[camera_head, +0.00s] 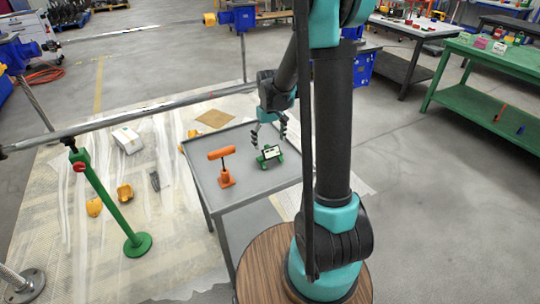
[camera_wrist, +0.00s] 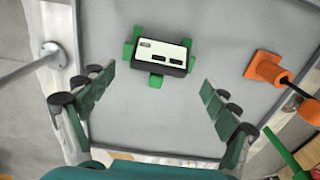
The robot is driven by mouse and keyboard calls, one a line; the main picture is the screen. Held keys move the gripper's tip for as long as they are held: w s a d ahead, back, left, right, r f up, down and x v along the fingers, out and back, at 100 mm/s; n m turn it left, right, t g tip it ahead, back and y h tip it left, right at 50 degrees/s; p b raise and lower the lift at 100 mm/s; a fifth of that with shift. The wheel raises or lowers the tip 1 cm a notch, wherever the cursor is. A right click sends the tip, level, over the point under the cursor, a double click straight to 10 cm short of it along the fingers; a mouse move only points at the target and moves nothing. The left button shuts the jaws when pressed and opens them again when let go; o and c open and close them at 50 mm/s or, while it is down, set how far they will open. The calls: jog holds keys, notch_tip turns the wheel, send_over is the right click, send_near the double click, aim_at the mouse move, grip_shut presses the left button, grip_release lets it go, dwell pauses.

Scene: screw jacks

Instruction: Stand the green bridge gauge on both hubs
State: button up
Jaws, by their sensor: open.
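The green bridge gauge (camera_head: 269,154) stands on the grey cart top (camera_head: 240,182), below my gripper (camera_head: 268,133). In the wrist view the gauge (camera_wrist: 160,55) shows a white face with dark slots, a black edge and green feet. My gripper (camera_wrist: 156,86) is open and empty, its fingers spread on either side of the gauge's near side and apart from it. A green screw jack (camera_head: 112,208) with a red knob stands on the floor at left, under a long grey pipe (camera_head: 150,108). I cannot tell which parts are the hubs.
An orange T-shaped tool (camera_head: 223,168) stands on the cart left of the gauge; its base (camera_wrist: 267,68) is at right in the wrist view. Yellow pieces (camera_head: 125,193) lie on the floor sheet. A green workbench (camera_head: 490,60) stands at right, with open floor before it.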

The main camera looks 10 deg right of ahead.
aim_at(270, 147)
notch_tip(270, 147, down, 4)
jog(key=shift+s+d, duration=0.1)
jog(key=c, duration=1.6)
jog(key=shift+o, duration=0.2)
jog(key=shift+r, duration=0.1)
